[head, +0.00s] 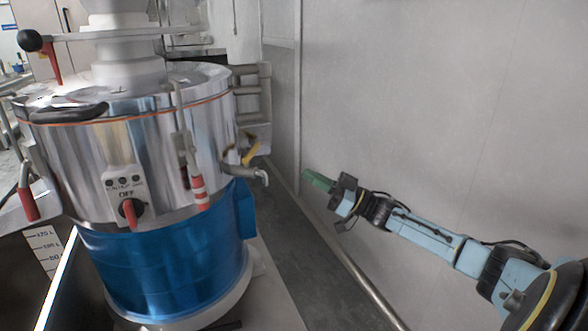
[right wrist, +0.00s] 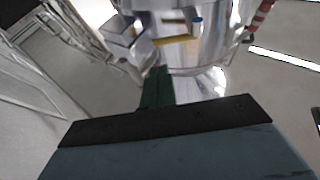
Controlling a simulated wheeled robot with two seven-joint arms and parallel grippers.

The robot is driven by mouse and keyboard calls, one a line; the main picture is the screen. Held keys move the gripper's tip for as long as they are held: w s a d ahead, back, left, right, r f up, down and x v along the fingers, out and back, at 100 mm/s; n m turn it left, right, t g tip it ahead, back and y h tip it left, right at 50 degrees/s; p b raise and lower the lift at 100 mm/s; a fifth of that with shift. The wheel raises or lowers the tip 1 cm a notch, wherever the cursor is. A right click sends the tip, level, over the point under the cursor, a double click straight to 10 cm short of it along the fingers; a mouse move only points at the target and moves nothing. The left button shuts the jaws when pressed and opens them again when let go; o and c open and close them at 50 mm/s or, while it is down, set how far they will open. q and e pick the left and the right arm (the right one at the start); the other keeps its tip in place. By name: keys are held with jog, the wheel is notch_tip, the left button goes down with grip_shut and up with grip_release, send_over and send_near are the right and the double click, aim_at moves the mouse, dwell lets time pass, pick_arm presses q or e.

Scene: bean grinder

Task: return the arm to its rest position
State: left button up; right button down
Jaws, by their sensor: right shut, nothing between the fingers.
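My right arm comes in from the right in the head view. Its gripper (head: 318,181) has green fingers, is shut and empty, and points left toward the grinder. The green fingers also show in the right wrist view (right wrist: 157,88), pressed together with nothing held. The bean grinder (head: 160,260) stands at the left, with a shiny metal drum above a blue base. A clear gap separates the gripper from the grinder's spout (head: 246,172). The grinder's metal body (right wrist: 215,85) shows beyond the fingers in the right wrist view. My left gripper is not in view.
The grinder has a red knob (head: 131,213) below the OFF label and a red-handled lever (head: 198,193). A grey wall (head: 430,110) stands behind and beside my right arm. A metal rail (head: 345,262) runs along the wall's foot. Floor between grinder and wall is clear.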

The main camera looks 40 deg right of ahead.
jog(key=shift+v, duration=1.05)
